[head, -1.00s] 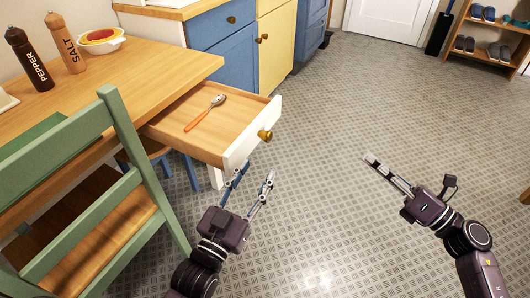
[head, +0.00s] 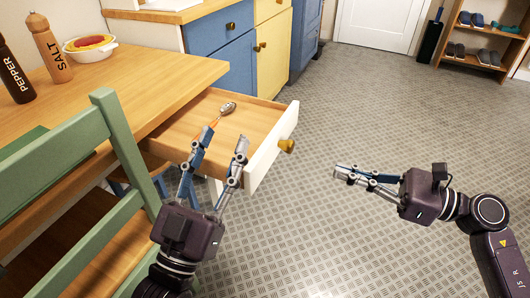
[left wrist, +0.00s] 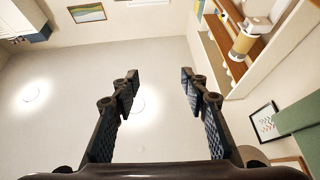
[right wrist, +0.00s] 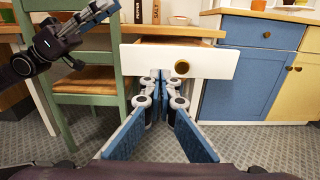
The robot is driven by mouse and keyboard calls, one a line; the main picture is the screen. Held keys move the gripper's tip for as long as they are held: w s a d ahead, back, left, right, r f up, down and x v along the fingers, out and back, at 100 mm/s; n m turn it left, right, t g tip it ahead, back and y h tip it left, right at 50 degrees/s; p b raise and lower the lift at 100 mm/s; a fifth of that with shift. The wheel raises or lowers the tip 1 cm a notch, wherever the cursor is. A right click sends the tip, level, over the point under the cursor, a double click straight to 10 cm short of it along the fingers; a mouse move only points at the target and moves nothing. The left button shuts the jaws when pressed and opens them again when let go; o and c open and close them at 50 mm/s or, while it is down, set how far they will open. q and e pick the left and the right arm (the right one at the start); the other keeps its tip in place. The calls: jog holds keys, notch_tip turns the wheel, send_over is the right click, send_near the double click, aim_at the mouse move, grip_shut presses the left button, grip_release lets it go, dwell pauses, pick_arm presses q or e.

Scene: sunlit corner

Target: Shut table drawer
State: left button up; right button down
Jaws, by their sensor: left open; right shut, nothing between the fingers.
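The table drawer (head: 268,150) stands pulled out from the wooden table (head: 150,92), with a white front and a round brass knob (head: 287,146). A spoon with an orange handle (head: 228,108) lies inside it. My left gripper (head: 222,140) is open and empty; in the head view its fingers overlap the near side of the drawer, and I cannot tell whether they touch it. My right gripper (head: 338,172) is shut and empty, out over the floor to the right of the drawer. In the right wrist view it points at the drawer front (right wrist: 210,62).
A green chair (head: 75,190) stands close at the left, beside my left arm. Blue and yellow cabinets (head: 222,50) are behind the drawer. Pepper and salt mills (head: 50,50) and a bowl (head: 90,48) stand on the table.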

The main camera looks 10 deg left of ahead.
aim_at(270, 150)
jog(key=b+x, duration=0.1)
jog(key=x, duration=1.2)
jog(key=shift+a, duration=0.15)
pick_arm(q)
jog(key=s+r+t+h, duration=0.1)
jog(key=s+r+t, duration=0.2)
jog(key=s+r, duration=0.1)
jog(key=shift+a+r, duration=0.3)
jog(key=shift+r, duration=0.1)
pick_arm(e)
jog(key=shift+w+a, duration=0.1)
jog(key=shift+a, duration=0.3)
